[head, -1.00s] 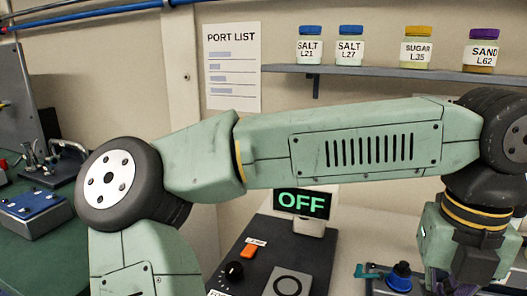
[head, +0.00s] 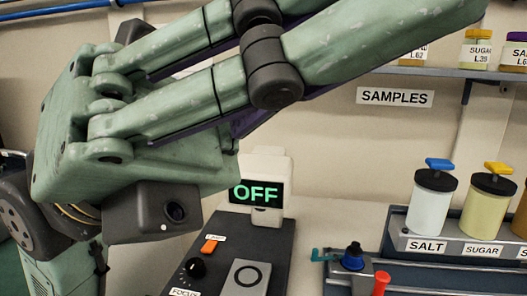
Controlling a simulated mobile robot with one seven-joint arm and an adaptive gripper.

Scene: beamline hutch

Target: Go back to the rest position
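My gripper (head: 275,75) fills the upper left and middle of the head view, very close to the camera. Its green body is at the left, and its two jointed fingers reach up and right. The fingertips run to or past the top edge, so I cannot tell whether they are apart or closed. I see nothing held in the part that shows. A dark camera housing (head: 165,212) sits under the gripper body. The gripper hides much of the back wall.
A device with an "OFF" display (head: 257,193) and a black control panel (head: 262,232) stands below the gripper. At right are a rack with a SALT jar (head: 432,203) and a SUGAR jar (head: 485,206), a SAMPLES sign (head: 395,97) and a wall shelf (head: 440,73) with jars.

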